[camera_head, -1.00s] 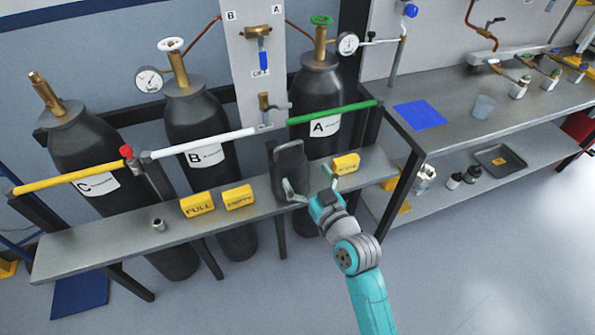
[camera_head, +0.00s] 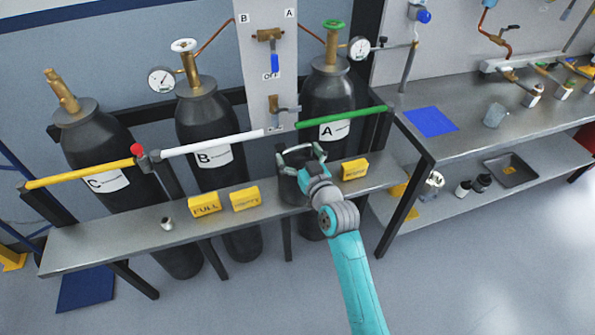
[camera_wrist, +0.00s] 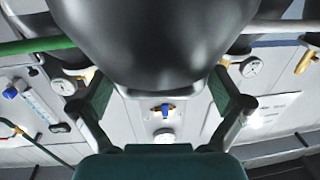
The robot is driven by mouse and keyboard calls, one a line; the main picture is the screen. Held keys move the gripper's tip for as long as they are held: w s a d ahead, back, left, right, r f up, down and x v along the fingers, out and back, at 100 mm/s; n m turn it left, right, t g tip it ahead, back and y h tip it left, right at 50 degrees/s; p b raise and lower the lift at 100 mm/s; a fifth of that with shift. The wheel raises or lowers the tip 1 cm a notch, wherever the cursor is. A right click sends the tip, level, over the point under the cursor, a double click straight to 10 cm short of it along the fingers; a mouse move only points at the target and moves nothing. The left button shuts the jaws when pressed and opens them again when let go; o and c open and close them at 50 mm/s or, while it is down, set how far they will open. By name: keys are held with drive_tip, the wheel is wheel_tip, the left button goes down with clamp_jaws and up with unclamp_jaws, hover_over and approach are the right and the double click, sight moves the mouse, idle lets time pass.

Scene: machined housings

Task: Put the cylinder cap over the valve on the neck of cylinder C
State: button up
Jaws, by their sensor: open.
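The dark grey cylinder cap (camera_head: 292,190) stands on the narrow shelf in front of cylinders A and B. My gripper (camera_head: 301,158) is open, with its fingers spread either side of the cap's upper part. In the wrist view the dark rounded cap (camera_wrist: 160,45) fills the top, between and beyond the open fingers (camera_wrist: 160,90); I cannot tell whether they touch it. Cylinder C (camera_head: 108,150) stands at the far left in the head view, behind the yellow bar. Its bare brass valve (camera_head: 62,92) sticks up from the neck.
The shelf (camera_head: 130,238) also holds a small metal fitting (camera_head: 167,223), yellow FULL (camera_head: 204,204) and second (camera_head: 245,199) blocks, and another yellow block (camera_head: 355,169) right of the cap. Yellow (camera_head: 80,174), white (camera_head: 212,144) and green (camera_head: 342,117) bars cross the cylinders.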

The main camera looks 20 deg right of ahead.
drive_tip(key=shift+w, duration=0.2)
drive_tip(key=c, duration=1.4)
drive_tip(key=shift+c, duration=0.5)
drive_tip(key=shift+r, duration=0.1)
